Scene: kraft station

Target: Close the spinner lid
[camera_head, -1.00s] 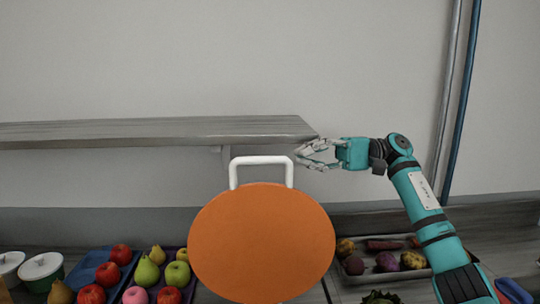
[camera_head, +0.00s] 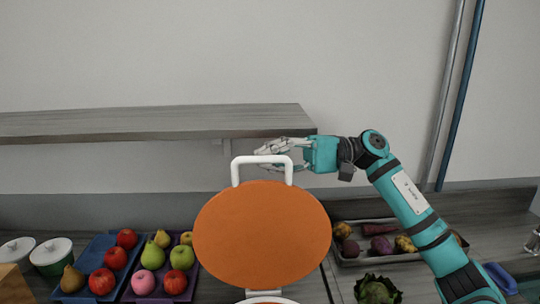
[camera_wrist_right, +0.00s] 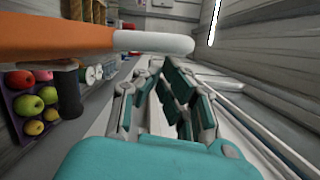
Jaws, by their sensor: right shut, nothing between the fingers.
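The spinner lid (camera_head: 262,235) is a round orange disc standing raised and open in the middle of the head view. A white handle (camera_head: 262,160) is on its top edge; the handle also shows in the right wrist view (camera_wrist_right: 153,42), just beyond the fingers. The rim of the spinner (camera_head: 267,300) shows at the bottom edge below the lid; the rest is out of frame. My right gripper (camera_head: 258,155) is shut and empty, pointing left, at the height of the handle's top bar and behind it. Contact cannot be told. My left gripper is not in view.
Trays of apples and pears (camera_head: 157,272) stand left of the lid, with lidded white pots (camera_head: 52,256) beyond. A tray of vegetables (camera_head: 345,255) and an artichoke (camera_head: 376,290) are at right. A grey shelf (camera_head: 150,121) juts from the wall behind.

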